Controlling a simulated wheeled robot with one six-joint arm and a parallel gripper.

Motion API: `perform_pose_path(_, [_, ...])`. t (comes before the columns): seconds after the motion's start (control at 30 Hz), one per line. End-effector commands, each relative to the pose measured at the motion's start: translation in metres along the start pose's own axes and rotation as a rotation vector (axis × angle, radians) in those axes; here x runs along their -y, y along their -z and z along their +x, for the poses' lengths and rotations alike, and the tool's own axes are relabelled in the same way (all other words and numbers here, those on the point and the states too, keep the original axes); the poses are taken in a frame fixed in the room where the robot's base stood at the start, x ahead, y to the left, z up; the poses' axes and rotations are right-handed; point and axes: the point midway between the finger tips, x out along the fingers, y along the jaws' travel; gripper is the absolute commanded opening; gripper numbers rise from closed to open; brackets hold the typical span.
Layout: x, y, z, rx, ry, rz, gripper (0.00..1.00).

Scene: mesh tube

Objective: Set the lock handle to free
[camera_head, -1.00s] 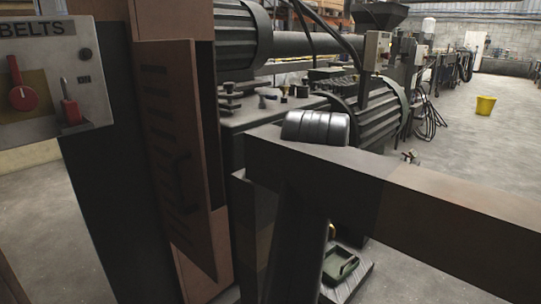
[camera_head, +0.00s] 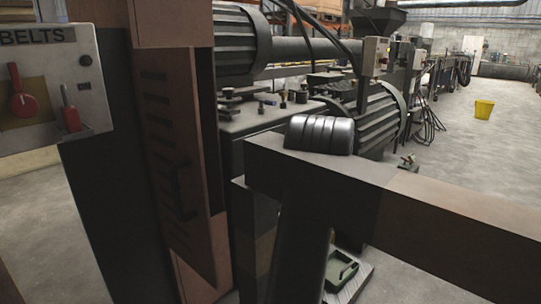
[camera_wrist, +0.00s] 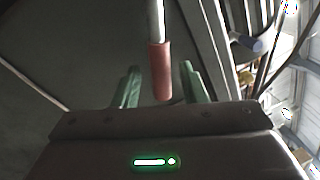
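In the wrist view a lever handle with a red grip (camera_wrist: 160,75) on a pale metal rod hangs down from the top of the picture. My gripper (camera_wrist: 160,70) has two green fingers, spread apart, one on each side of the red grip. Gaps show between the grip and both fingers. I cannot tell whether this is the lock handle. My gripper is not visible in the head view. No handle labelled as a lock can be read there.
Ribbed machine housings (camera_head: 372,118) lie behind. A yellow bucket (camera_head: 484,109) stands on open floor.

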Motion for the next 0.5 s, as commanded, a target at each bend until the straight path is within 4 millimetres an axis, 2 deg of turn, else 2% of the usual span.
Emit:
perform_pose_path(0.3, [0.003, 0.000, -0.073, -0.004, 0.001, 0.002, 0.39])
perform_pose_path(0.5, [0.002, 0.000, -0.106, -0.003, 0.001, 0.001, 0.39])
